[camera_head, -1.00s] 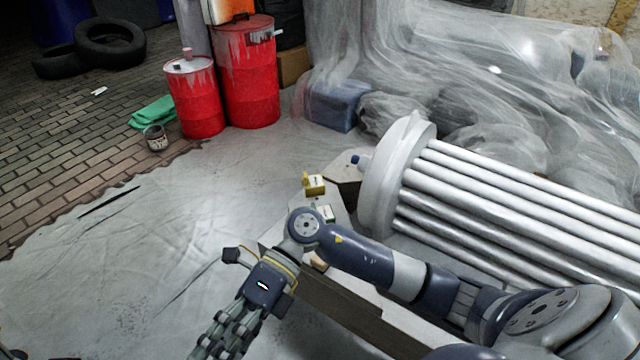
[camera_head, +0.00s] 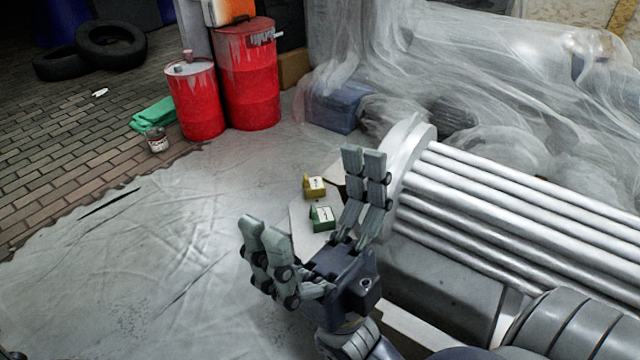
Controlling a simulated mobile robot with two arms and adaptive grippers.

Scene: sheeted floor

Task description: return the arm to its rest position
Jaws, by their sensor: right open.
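My right gripper (camera_head: 312,212) is in the lower middle of the head view. Its fingers are spread apart and point up and away from me, with nothing between them. Its dark palm is below the fingers, and my right arm runs down out of the bottom edge. The gripper is in front of a pale bench, near a green box (camera_head: 322,218) and a yellow box (camera_head: 314,187) that stand on it. The fingers on its right side overlap the end of the white column. My left gripper is not in view.
A fluted white column (camera_head: 520,213) lies across the right side. Red drums (camera_head: 250,85), a small can (camera_head: 157,140) and a green cloth (camera_head: 153,114) are at the back left. Clear plastic sheeting covers things at the back right. The sheeted floor (camera_head: 150,260) on the left is mostly clear.

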